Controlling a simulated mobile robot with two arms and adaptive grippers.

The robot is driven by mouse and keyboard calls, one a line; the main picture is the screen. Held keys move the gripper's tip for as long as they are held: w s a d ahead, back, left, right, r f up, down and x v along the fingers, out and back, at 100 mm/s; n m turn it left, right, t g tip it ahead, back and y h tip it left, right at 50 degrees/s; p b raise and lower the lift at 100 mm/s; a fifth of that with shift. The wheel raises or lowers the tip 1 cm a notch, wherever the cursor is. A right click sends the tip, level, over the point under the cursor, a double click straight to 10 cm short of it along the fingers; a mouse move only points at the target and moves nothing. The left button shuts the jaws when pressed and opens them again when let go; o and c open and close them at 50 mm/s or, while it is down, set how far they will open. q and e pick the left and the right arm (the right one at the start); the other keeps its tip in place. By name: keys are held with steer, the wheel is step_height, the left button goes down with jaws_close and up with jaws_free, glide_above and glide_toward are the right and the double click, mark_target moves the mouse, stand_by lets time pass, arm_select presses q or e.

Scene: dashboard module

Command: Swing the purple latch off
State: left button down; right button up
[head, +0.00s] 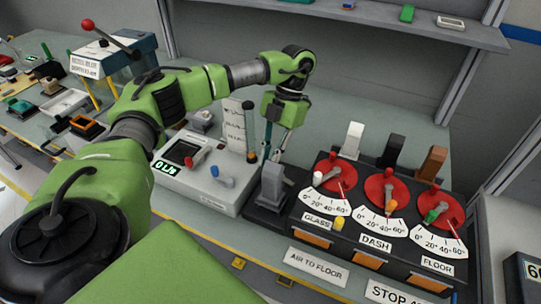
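I cannot make out a purple latch in the head view. The dashboard module (380,262) stands at the right, with red dials over the labels GLASS, DASH and FLOOR. A grey lever block (271,186) is at its left end. My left gripper (273,153) points down behind this block, near the back edge of the grey device. Its two fingertips look apart, with nothing visible between them. My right gripper is not in view.
A grey device (208,180) with a display and red and blue levers stands left of the module. White, black and brown levers (433,165) stand behind the dials. The bench (360,112) behind is clear.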

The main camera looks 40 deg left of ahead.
arm_select(q)
steer(key=c, duration=2)
jaws_free()
steer(key=v, duration=1.2)
steer(key=shift+r, duration=0.1)
